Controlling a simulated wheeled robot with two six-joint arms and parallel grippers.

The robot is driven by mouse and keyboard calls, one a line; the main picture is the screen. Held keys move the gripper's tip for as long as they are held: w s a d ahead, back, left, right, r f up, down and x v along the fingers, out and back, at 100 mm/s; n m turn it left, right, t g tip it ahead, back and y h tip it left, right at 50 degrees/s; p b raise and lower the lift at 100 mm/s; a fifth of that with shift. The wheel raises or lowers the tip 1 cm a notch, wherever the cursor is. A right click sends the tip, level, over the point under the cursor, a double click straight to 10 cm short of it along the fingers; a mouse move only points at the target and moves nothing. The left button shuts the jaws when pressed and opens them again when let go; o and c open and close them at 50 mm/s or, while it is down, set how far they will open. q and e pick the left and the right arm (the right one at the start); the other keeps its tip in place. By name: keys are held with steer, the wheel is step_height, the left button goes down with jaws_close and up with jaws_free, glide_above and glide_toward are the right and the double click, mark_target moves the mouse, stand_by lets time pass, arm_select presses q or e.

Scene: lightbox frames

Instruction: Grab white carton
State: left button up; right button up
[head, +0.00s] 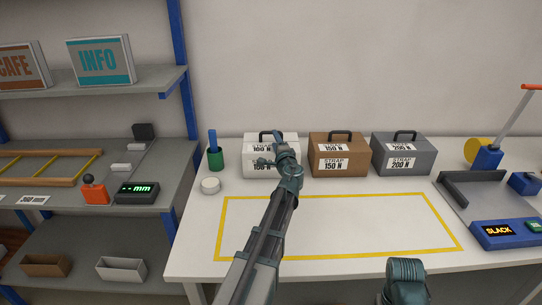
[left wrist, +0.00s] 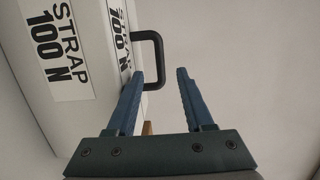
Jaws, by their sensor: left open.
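The white carton (head: 258,158) stands at the back of the white table, labelled STRAP 100 N, with a black handle on top. My left gripper (head: 270,146) is in front of it and hides part of its face. In the left wrist view, the white carton (left wrist: 92,110) fills the left side, and its black handle (left wrist: 160,60) reaches in between the two open fingertips (left wrist: 160,74). The left finger overlaps the handle's opening in the picture; I cannot tell whether they touch. My right gripper is not in view.
A brown carton (head: 350,157) and a grey carton (head: 415,158) stand to the right.

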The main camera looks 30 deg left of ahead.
arm_select(q)
steer(key=x, duration=0.5)
steer(key=shift+a, duration=0.15)
steer(key=shift+s, duration=0.1)
jaws_close()
stand_by(1.2)
